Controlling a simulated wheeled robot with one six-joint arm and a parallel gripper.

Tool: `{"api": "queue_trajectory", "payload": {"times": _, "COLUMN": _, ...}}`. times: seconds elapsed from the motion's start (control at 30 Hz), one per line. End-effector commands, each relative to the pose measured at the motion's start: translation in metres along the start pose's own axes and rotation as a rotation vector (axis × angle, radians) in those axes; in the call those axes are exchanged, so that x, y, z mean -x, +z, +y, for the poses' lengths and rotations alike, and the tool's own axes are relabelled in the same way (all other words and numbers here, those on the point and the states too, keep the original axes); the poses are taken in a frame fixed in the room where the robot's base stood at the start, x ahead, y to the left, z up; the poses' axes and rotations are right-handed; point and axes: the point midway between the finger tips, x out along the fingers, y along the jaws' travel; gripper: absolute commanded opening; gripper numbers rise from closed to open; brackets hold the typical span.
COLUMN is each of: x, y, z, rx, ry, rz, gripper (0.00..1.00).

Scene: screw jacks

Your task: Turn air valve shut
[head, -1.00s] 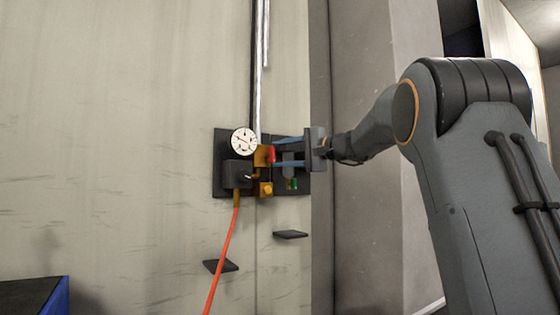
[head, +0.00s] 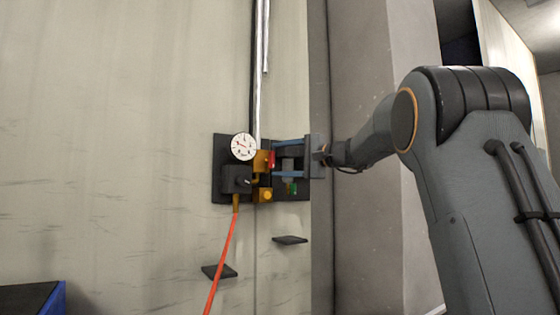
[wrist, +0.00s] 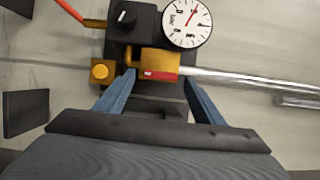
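The air valve has a yellow body (head: 261,162) with a small red handle (head: 271,160), mounted on a dark wall panel. In the wrist view the yellow body (wrist: 150,60) carries the red handle (wrist: 160,74) along its near edge. My gripper (head: 275,159) reaches in from the right with its two blue fingers apart. In the wrist view my gripper (wrist: 158,77) has one fingertip on each side of the red handle, with gaps visible. I cannot tell whether either finger touches it.
A round white gauge (head: 243,146) and a dark box with a knob (head: 236,180) sit left of the valve. A yellow button (head: 265,195) and a green part (head: 293,188) are below. An orange hose (head: 221,262) hangs down. Two small dark ledges (head: 290,240) (head: 220,271) jut out beneath.

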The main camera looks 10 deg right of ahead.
Motion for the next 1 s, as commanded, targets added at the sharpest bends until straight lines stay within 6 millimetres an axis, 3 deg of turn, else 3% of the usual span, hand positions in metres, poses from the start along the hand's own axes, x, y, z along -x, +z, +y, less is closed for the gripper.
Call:
{"api": "queue_trajectory", "payload": {"times": 0.27, "x": 0.009, "y": 0.0, "z": -0.001, "rx": 0.001, "ry": -0.001, "rz": 0.001, "gripper": 0.62}}
{"api": "queue_trajectory", "payload": {"times": 0.7, "x": 0.073, "y": 0.001, "z": 0.0, "rx": 0.001, "ry": 0.0, "rz": 0.001, "gripper": 0.62}}
{"api": "queue_trajectory", "payload": {"times": 1.0, "x": 0.079, "y": 0.001, "z": 0.0, "rx": 0.0, "ry": 0.0, "rz": 0.0, "gripper": 0.62}}
